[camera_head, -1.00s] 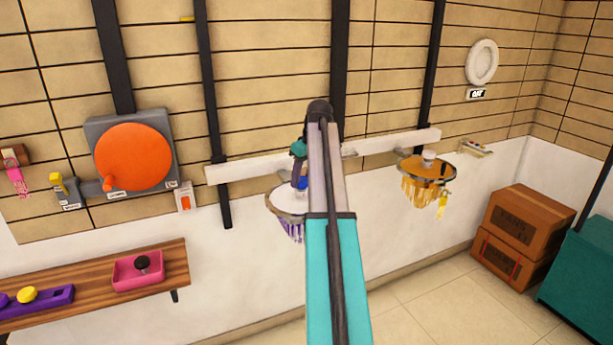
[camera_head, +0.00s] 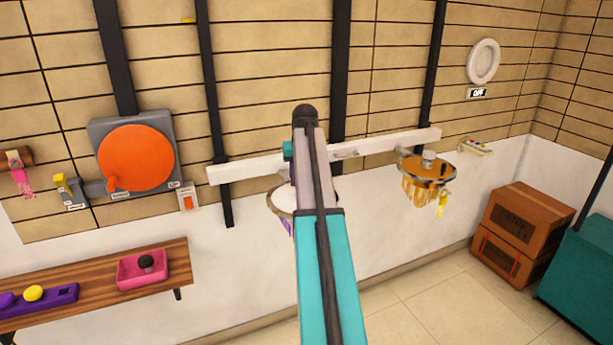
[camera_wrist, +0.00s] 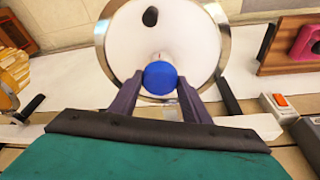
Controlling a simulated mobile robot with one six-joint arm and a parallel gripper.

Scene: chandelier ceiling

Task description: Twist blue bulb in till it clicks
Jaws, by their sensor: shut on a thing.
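In the wrist view, the round blue bulb (camera_wrist: 160,77) sits between the two dark purple fingers of my gripper (camera_wrist: 160,86), which is shut on it. The bulb is in front of a white disc with a metal rim (camera_wrist: 122,45), the face of a chandelier. A short pale post shows just beyond the bulb. I cannot tell how deep the bulb sits in its socket. In the head view, the chandelier (camera_head: 283,200) with purple fringe is partly behind my arm, and the gripper and bulb are hidden there.
A white rail (camera_head: 250,170) runs along the wall. A second chandelier (camera_head: 428,168) with amber fringe hangs at right. A wooden shelf (camera_head: 100,285) holds a pink tray (camera_head: 128,281) and a purple rack (camera_head: 62,296) at left. Boxes (camera_head: 525,222) stand at right. Floor between is clear.

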